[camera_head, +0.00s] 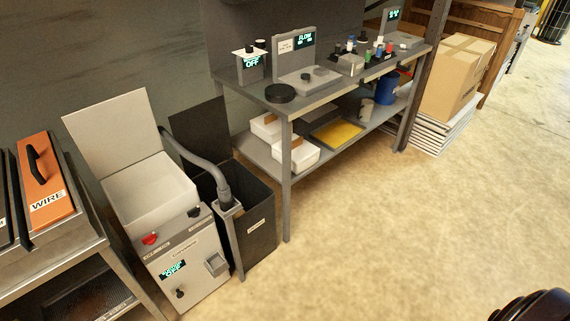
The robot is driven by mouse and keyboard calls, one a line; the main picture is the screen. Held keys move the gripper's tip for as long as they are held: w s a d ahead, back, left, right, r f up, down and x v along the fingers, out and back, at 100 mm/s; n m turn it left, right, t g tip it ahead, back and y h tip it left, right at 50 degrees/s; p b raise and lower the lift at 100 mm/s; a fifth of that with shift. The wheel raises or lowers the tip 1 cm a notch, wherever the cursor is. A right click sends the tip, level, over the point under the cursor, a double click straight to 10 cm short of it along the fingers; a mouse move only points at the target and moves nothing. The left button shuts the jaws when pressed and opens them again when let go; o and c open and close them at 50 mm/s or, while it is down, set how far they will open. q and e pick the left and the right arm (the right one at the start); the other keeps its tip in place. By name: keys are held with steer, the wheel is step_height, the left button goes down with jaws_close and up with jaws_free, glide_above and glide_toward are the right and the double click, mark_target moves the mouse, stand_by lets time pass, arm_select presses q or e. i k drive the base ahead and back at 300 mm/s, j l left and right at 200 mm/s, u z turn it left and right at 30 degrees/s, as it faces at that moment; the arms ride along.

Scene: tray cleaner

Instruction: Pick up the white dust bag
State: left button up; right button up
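No object here is clearly recognisable as a white dust bag. Two white, box-like items lie on the lower shelf of the grey workbench: a rear white item (266,126) and a front white item (298,154). I cannot tell whether either is the bag. A light grey machine (192,262) at the left has its lid raised over a pale open basin (150,190). A grey hose (205,165) runs from it to a dark open bin (262,222), whose inside is mostly hidden. No gripper fingers are visible. A black rounded part at the bottom right may be mine.
The workbench (345,88) holds small devices, a black disc (280,93) and bottles. Its shelf has a yellow-bottomed tray (338,132) and a blue container (385,90). An orange WIRE case (45,178) stands left. A cardboard box (458,75) sits back right. Floor at right is clear.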

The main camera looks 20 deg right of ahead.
mark_target(305, 154)
steer(key=i+l, duration=0.15)
steer(key=l, duration=0.3)
steer(key=i+l+u, duration=0.15)
steer(key=l, duration=0.7)
steer(key=i+l+u, duration=0.15)
steer(key=l, duration=0.3)
steer(key=i+l, duration=0.1)
steer(key=l, duration=0.4)
steer(key=i+j+u, duration=0.05)
